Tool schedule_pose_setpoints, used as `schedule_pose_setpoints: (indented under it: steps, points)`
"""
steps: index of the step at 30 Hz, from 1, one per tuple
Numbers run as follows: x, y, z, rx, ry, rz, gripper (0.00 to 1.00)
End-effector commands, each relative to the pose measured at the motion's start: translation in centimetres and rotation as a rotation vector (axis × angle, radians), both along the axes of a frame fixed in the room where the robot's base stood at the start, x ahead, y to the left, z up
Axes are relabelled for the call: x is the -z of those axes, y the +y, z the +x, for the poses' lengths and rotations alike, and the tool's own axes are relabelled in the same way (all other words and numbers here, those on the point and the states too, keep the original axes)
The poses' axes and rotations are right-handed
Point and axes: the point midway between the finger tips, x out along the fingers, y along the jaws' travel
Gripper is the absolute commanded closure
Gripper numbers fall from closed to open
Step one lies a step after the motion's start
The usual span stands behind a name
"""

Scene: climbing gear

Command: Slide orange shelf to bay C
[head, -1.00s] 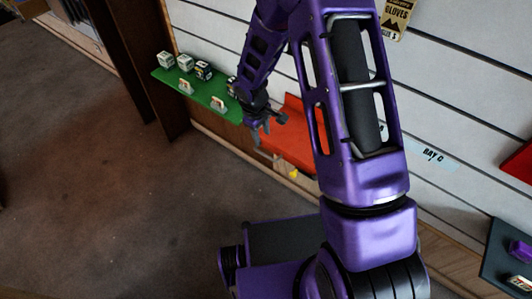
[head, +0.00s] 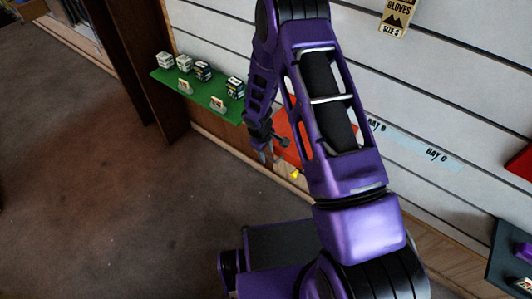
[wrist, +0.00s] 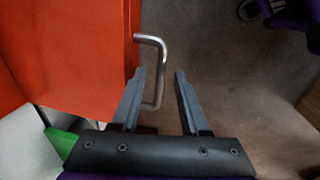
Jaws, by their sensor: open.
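The orange shelf (head: 285,129) is on the slatted wall, right of the green shelf and partly hidden behind my arm in the head view. It fills the upper left of the wrist view (wrist: 65,50). A silver bar handle (wrist: 161,60) sticks out from its edge. My gripper (wrist: 163,75) is open, and the handle's bar lies between its two fingers in the picture; I cannot tell the depth. In the head view my gripper (head: 268,154) is at the shelf's front left. The BAY C label (head: 437,156) is on the wall to the right.
The green shelf (head: 195,90) holds several small boxes, left of the orange shelf. A BAY B label (head: 378,126) shows beside my arm. A red shelf (head: 521,164) and a dark shelf (head: 507,257) are at the far right. The wall around the BAY C label looks clear.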

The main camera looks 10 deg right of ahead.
Motion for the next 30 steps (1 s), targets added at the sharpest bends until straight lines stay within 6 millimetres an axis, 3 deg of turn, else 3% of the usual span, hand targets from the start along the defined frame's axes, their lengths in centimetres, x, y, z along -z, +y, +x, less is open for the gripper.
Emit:
schedule_pose_setpoints:
  steps: [1,8,30]
  points:
    - [-0.01,0.0,0.0,0.0,0.0,0.0,0.59]
    - [-0.02,0.0,-0.02,0.0,0.0,0.0,1.0]
    - [-0.04,0.0,-0.02,0.0,0.0,0.0,1.0]
